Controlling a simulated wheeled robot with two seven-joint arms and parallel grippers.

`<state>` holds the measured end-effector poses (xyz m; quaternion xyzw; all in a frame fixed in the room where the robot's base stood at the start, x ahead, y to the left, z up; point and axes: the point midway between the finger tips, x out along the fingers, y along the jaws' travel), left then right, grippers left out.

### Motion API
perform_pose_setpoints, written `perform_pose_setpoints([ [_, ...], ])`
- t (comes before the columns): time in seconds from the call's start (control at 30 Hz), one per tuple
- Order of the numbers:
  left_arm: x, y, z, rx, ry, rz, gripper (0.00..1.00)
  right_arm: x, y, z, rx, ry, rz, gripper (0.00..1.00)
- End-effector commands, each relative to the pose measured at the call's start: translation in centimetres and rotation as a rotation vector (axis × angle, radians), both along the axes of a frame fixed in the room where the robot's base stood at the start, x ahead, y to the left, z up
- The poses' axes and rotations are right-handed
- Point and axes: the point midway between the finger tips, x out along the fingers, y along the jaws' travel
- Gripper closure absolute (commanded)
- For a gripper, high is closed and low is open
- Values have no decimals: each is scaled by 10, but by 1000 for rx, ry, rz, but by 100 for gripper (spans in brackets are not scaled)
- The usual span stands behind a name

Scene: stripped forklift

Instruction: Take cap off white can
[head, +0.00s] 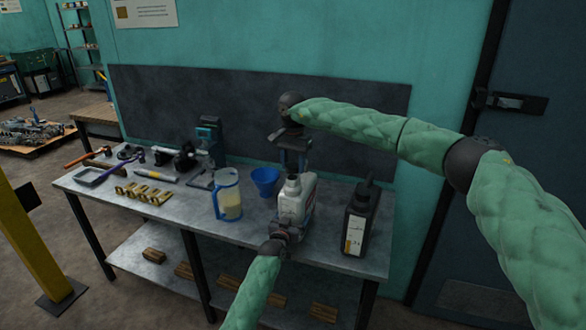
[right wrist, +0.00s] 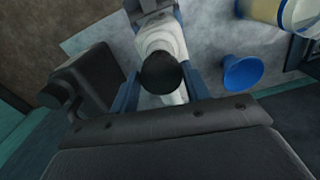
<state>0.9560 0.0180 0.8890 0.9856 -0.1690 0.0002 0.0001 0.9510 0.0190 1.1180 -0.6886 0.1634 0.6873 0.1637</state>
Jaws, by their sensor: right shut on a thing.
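The white can (head: 291,206) stands on the metal workbench, toward its right part; its white body also shows in the right wrist view (right wrist: 158,40). My left gripper (head: 287,228) comes from the front and is shut on the can's body. My right gripper (head: 293,160) points down from above the can. Its two blue fingers are on either side of the black cap (right wrist: 162,73), and it is shut on the cap. The cap lines up with the can's neck; I cannot tell whether it is still seated there.
A black bottle (head: 359,222) stands right of the can. A blue funnel (head: 265,181) and a blue-handled jug (head: 228,198) stand to its left. Brass-coloured parts (head: 145,192) and tools lie farther left on the workbench (head: 180,212). A dark board (head: 240,110) stands behind.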

Motion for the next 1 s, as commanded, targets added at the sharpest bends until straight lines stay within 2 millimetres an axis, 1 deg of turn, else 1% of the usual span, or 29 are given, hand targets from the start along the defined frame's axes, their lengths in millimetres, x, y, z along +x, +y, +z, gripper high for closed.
perform_pose_setpoints([
  [0.03,-1,0,-3,2,6,-1,80,1,0,7,0,-2,0,81],
  [0.13,-1,0,-4,2,6,-1,80,0,0,17,0,-1,0,81],
  [0.2,-1,0,-4,2,6,-1,80,0,0,20,0,1,0,81],
  [0.4,-1,0,-4,2,6,-1,80,0,0,21,0,1,0,81],
  [0.43,-1,0,-4,2,6,-1,13,0,0,21,0,1,0,81],
  [0.5,-1,0,-3,2,5,-1,0,0,0,21,0,1,0,81],
  [0.8,-2,1,-2,1,2,0,0,0,0,20,0,1,0,81],
  [0.87,-6,2,-2,1,2,0,0,0,0,19,0,1,0,81],
  [1.0,-21,8,-4,0,1,0,0,0,0,13,0,1,0,81],
])
